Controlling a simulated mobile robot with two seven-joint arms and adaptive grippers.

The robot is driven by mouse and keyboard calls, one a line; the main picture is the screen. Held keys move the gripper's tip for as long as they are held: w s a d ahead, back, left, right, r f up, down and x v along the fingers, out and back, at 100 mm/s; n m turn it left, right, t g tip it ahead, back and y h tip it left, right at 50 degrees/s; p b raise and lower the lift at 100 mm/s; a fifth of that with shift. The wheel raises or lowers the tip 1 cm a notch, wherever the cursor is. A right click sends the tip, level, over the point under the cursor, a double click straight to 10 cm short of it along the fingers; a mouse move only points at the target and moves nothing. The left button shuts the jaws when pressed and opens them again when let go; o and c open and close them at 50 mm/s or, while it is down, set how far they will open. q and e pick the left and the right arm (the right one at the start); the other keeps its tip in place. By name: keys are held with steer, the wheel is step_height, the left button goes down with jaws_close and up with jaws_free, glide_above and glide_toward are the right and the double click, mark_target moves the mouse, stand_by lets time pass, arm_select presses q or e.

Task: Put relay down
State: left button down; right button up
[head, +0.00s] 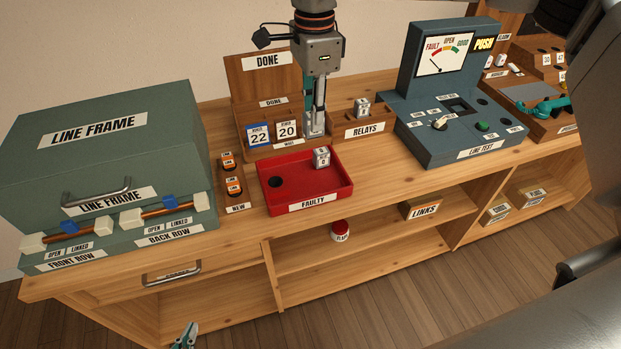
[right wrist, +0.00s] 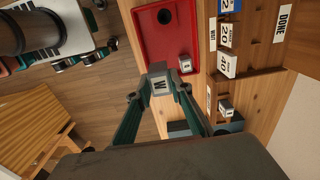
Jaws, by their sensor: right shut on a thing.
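My right gripper (head: 314,130) points down in front of the DONE rack (head: 255,80), left of the RELAYS box (head: 365,130). In the right wrist view, its fingers (right wrist: 160,92) are shut on a grey relay (right wrist: 159,83) with a white label marked W. The held relay is not clear in the head view. Another relay (head: 321,157) stands in the red FAULTY tray (head: 302,197), at its back right; it also shows in the wrist view (right wrist: 186,65). A further relay (head: 362,107) is in the RELAYS box. My left gripper (head: 185,338) is low at the bottom edge, away from the bench.
Number cards (head: 286,130) stand in the DONE rack. A NEW holder (head: 232,182) with orange pieces is left of the tray. The LINE TEST unit (head: 440,150) is to the right, the LINE FRAME (head: 110,130) far left. Bare bench (head: 385,177) lies right of the tray.

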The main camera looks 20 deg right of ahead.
step_height(320, 180, down, 17)
steer(key=shift+f, duration=0.1)
stand_by(0.4)
steer(key=shift+f, duration=0.15)
steer(key=o, duration=1)
step_height(320, 180, up, 12)
steer(key=shift+r, duration=0.2)
